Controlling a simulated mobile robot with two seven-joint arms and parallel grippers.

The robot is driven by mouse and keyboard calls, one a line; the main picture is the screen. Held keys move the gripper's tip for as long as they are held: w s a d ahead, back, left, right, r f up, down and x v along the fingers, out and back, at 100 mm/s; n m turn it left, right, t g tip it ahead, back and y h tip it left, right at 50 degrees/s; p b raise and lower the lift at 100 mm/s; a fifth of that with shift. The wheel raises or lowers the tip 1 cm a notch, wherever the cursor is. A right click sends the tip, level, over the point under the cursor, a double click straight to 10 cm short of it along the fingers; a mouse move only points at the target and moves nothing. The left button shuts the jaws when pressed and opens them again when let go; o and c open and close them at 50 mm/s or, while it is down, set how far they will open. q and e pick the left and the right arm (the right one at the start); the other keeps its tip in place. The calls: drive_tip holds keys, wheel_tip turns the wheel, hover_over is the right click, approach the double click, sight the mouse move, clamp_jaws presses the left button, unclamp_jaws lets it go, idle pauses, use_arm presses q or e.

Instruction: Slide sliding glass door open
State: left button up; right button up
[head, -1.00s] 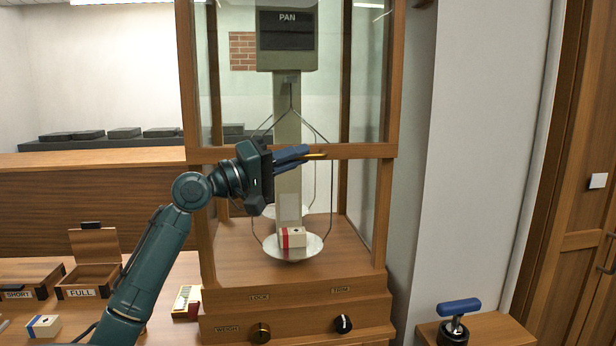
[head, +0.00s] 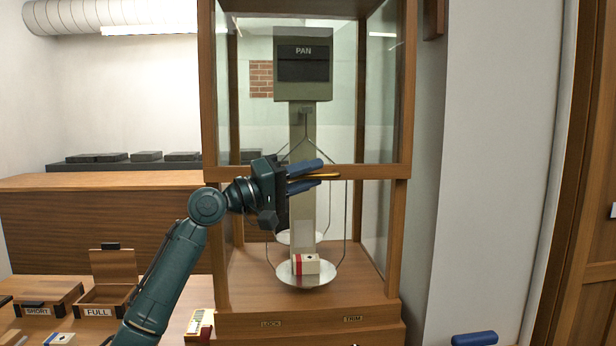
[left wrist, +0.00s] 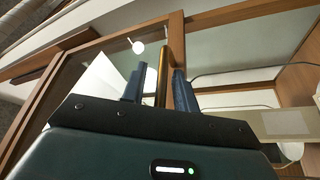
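The tall wooden balance case has a front glass door (head: 290,125) with a wooden bottom rail (head: 375,172). The rail crosses the case at mid-height, and the front below it looks open. A thin brass handle (head: 330,175) runs along the rail; it also shows in the left wrist view (left wrist: 162,75). My left gripper (head: 308,177) reaches in from the left, its blue fingers above and below the handle.
Inside the case, a red-and-white box (head: 306,264) sits on a hanging pan (head: 322,279). An open box marked FULL (head: 98,300) and other small boxes are on the bench at left.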

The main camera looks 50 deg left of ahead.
use_arm(q)
drive_tip(key=shift+o, duration=0.2)
drive_tip(key=shift+f, duration=0.1)
use_arm(e)
drive_tip(key=shift+w+r, duration=0.1)
drive_tip(key=shift+w, duration=0.05)
use_arm(q)
drive_tip(key=shift+s+a+f+b, duration=0.15)
drive_tip(key=shift+s+f+b, duration=0.1)
drive_tip(key=shift+s+b, duration=0.2)
drive_tip(key=b+v, duration=0.4)
drive_tip(key=v, duration=0.8)
drive_tip(key=shift+r, duration=0.15)
use_arm(e)
drive_tip(key=shift+a+f+n+t+y, duration=0.2)
drive_tip(key=shift+a+f+y, duration=0.1)
drive_tip(key=shift+a, duration=0.2)
drive_tip(key=shift+a+f+n+t+y, duration=0.2)
drive_tip(key=shift+a+y, duration=0.1)
drive_tip(key=shift+a, duration=0.2)
use_arm(q)
drive_tip(key=shift+s, duration=0.1)
use_arm(e)
drive_tip(key=shift+w+d, duration=0.1)
drive_tip(key=shift+w, duration=0.05)
